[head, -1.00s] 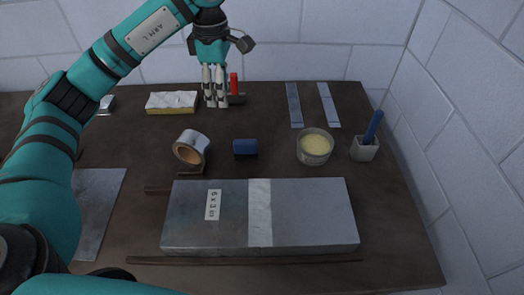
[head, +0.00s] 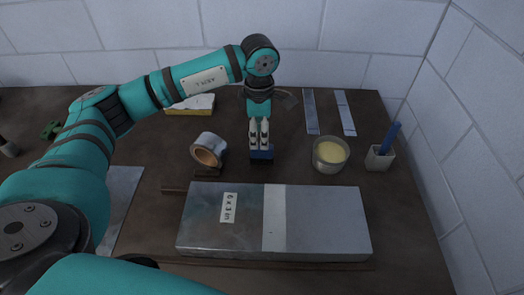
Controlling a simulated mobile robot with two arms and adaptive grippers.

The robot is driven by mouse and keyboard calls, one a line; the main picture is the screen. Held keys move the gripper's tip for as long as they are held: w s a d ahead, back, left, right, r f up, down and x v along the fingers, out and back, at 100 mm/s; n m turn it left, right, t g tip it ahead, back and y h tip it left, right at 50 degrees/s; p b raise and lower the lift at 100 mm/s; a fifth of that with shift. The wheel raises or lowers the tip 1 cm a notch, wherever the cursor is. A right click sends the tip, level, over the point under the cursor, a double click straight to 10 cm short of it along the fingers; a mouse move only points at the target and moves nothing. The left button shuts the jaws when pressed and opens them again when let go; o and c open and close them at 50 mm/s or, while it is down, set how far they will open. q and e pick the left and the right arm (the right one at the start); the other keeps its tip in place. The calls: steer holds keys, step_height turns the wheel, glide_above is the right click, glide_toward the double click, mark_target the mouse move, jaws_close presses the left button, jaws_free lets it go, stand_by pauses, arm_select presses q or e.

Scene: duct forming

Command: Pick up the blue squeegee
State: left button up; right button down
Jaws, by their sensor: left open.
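The blue squeegee (head: 262,155) is a small dark blue block on the brown bench, just behind the duct and right of the tape roll. My left gripper (head: 259,145) points down right at it, its pale fingers covering the squeegee's upper middle. The fingers are open. Whether they touch the squeegee I cannot tell. My right gripper is out of view.
A grey metal duct (head: 320,222) with a pale tape band lies in front. Near the squeegee are a tape roll (head: 208,150), a tub of cream paste (head: 331,153) and a cup (head: 379,159) holding a blue-handled tool (head: 390,137). Two metal strips lie behind.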

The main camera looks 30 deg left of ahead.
mark_target(262, 155)
arm_select(q)
steer(key=shift+d+f, duration=0.1)
steer(key=shift+f, duration=0.35)
steer(key=f+p, duration=0.1)
steer(key=f, duration=0.2)
steer(key=shift+d+f+p, duration=0.2)
steer(key=shift+f+p, duration=0.05)
steer(key=shift+p, duration=0.15)
steer(key=shift+w+f, duration=0.1)
steer(key=shift+f, duration=0.3)
steer(key=shift+c, duration=0.3)
jaws_close()
